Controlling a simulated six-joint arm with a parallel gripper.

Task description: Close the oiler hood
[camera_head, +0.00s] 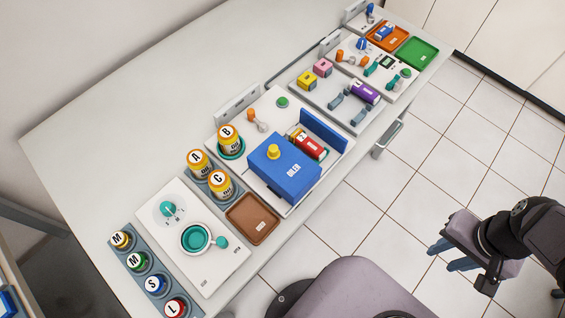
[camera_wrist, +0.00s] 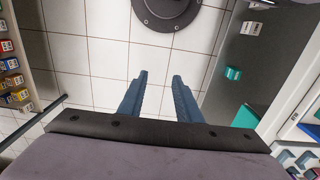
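The oiler is a blue box (camera_head: 285,178) labelled OILER, on a white base plate in the middle of the counter in the head view. A yellow knob (camera_head: 273,151) stands on its top. A separate upright blue panel (camera_head: 324,130) stands to its right. A red cylinder (camera_head: 310,147) with a white label lies exposed between box and panel. Which blue part is the hood cannot be told for certain. My gripper (camera_head: 447,256) is over the floor, right of the counter and well away from the oiler. In the wrist view its two fingers (camera_wrist: 160,76) are apart with nothing between them.
Bottles A, B and C (camera_head: 220,186) stand left of the oiler. A brown tray (camera_head: 253,218) is at its lower left. An orange-and-white lever (camera_head: 255,120) and a green button (camera_head: 282,102) are behind it. A drawer handle (camera_head: 387,138) juts from the counter front.

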